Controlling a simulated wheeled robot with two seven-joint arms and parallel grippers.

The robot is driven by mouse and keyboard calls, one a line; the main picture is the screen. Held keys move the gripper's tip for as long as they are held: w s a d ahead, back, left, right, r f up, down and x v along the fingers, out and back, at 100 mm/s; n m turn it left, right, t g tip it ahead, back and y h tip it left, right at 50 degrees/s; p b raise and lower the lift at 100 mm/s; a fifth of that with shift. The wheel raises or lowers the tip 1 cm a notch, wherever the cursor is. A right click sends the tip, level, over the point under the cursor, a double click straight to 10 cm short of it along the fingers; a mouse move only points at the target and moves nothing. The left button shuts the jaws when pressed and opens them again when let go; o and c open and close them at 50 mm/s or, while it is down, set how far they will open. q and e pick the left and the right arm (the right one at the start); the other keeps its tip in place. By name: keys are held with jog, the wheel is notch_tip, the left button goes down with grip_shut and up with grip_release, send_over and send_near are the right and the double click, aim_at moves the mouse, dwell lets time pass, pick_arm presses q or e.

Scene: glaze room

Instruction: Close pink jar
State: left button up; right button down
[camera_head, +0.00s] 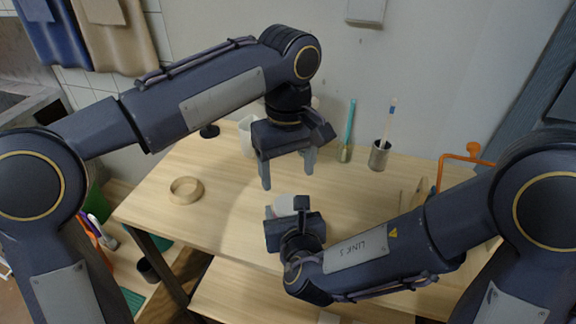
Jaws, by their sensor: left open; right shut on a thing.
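A pale, pinkish-white rounded thing (284,204), which looks like the pink jar, is at the middle of the wooden table. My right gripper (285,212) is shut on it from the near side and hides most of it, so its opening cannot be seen. My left gripper (288,180) points down above and just behind it. Its two fingers are apart with nothing visible between them. I cannot make out a lid for the jar.
A tan ring (186,191) lies on the wooden table (226,200) at left. A white container (246,139) stands behind my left gripper. A teal-handled brush (348,134), a metal cup (379,157) holding a brush, and an orange frame (463,157) stand at the back right.

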aim_at(288, 203)
pick_arm(q)
notch_tip(288, 203, down, 8)
jog(key=shift+s+r, duration=0.1)
dwell(0.4)
jog(key=c, duration=1)
jog(key=m, duration=0.6)
jog(key=shift+m, duration=0.4)
jog(key=shift+c, duration=0.2)
jog(key=o, duration=1.1)
